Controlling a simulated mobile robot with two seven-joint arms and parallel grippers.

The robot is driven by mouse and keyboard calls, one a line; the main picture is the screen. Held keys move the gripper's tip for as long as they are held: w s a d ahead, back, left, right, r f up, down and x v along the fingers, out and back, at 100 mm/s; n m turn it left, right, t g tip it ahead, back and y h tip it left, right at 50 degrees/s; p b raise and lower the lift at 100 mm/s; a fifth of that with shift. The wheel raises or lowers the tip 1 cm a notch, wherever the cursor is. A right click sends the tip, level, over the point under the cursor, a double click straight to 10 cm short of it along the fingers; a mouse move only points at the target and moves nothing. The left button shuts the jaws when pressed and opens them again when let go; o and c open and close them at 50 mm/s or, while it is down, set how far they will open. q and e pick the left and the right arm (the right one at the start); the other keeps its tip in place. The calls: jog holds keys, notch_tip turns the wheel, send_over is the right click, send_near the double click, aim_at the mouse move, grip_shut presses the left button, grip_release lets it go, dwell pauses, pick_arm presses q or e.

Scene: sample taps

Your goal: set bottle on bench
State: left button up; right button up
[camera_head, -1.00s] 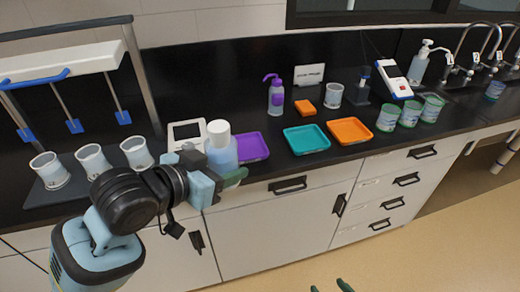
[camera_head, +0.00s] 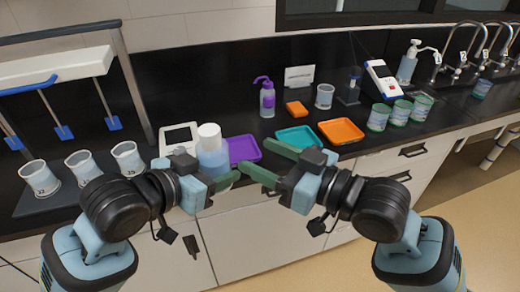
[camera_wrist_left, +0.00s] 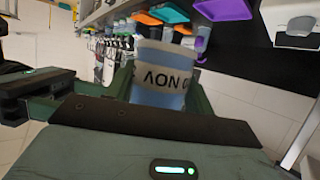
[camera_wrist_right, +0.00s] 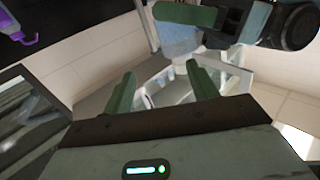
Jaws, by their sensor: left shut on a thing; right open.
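The bottle (camera_head: 211,152) has a white cap and a pale blue body. My left gripper (camera_head: 215,180) is shut on it and holds it upright in front of the bench's front edge. In the left wrist view the bottle (camera_wrist_left: 160,72) sits between the fingers, with part of a printed label showing. My right gripper (camera_head: 262,160) is open and empty, its fingers pointing left toward the bottle, a short gap away. In the right wrist view the right fingers (camera_wrist_right: 157,92) are spread with nothing between them. The black bench (camera_head: 225,118) runs behind both grippers.
A purple tray (camera_head: 243,150), a teal tray (camera_head: 298,136) and an orange tray (camera_head: 341,131) lie near the front edge. A white device (camera_head: 179,138) is behind the bottle. Several white beakers (camera_head: 82,167) stand at left. A purple-topped wash bottle (camera_head: 267,98) stands farther back.

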aim_at(214, 160)
notch_tip(214, 160, up, 3)
jog(key=s+a+n+g, duration=0.1)
jog(key=s+n, duration=0.1)
jog(key=shift+y, duration=0.4)
jog(key=x, duration=1.2)
jog(key=shift+s+a+r, duration=0.1)
jog(key=shift+s+a, duration=0.05)
jog(key=shift+a, duration=0.1)
jog(key=shift+c, duration=0.5)
jog(key=c, duration=0.9)
pick_arm(q)
jog(key=o, duration=1.2)
pick_arm(e)
jog(key=shift+c, duration=1.1)
